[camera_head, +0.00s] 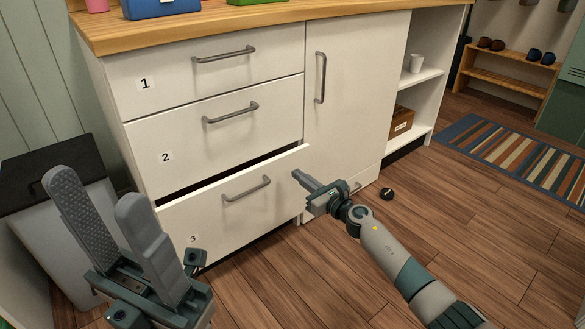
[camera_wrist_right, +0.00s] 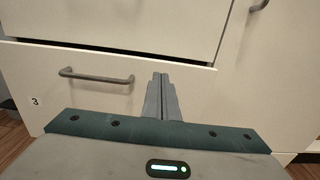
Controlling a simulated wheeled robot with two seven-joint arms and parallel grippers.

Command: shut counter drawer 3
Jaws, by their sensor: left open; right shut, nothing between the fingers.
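Counter drawer 3 (camera_head: 215,222) is the lowest white drawer under the counter, marked with a "3". It sticks out a little, with a dark gap above its front. Its grey bar handle (camera_head: 246,188) also shows in the right wrist view (camera_wrist_right: 97,77). My right gripper (camera_head: 299,176) is shut and empty, at the right end of the drawer front, right of the handle; I cannot tell whether it touches. In the right wrist view its fingers (camera_wrist_right: 161,82) point at the drawer front. My left gripper (camera_head: 97,205) is open and empty, in front and left of the drawer.
Drawers 1 (camera_head: 210,72) and 2 (camera_head: 220,125) above are shut. A cupboard door (camera_head: 355,95) is to the right. A grey bin with a black lid (camera_head: 45,175) stands left. A small black round object (camera_head: 387,194) lies on the wooden floor.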

